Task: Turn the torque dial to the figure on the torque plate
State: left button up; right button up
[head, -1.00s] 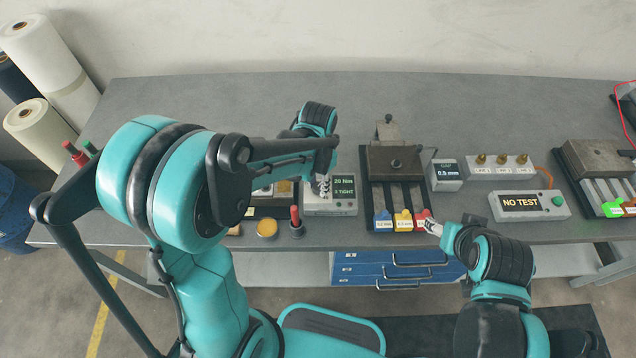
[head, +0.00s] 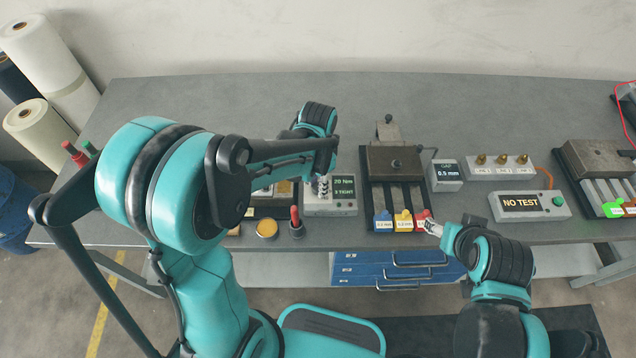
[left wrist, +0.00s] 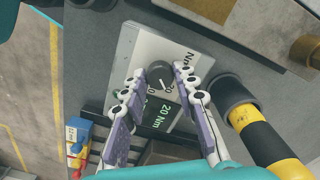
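The torque unit, a pale grey box (head: 333,208), stands on the bench and its green display (head: 344,186) reads 20 Nm with a line ending in TIGHT. Its dark round dial (left wrist: 160,74) with a white pointer mark shows in the left wrist view, figures printed around it. My left gripper (head: 321,187) is over the box. In the left wrist view its fingertips (left wrist: 159,70) stand apart on either side of the dial, with a slight gap at the left. I cannot pick out the torque plate surely. My right gripper (head: 431,228) is near the coloured tags; its opening is unclear.
A red-handled tool (head: 295,222) and a yellow-topped pot (head: 267,229) stand left of the box. A slotted fixture (head: 367,195) with blue, yellow and red tags is to its right. A gap display (head: 447,180) and a NO TEST unit (head: 550,209) stand further right.

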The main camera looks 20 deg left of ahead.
pick_arm(q)
jog(key=shift+o, duration=1.3)
notch_tip(320, 180, up, 12)
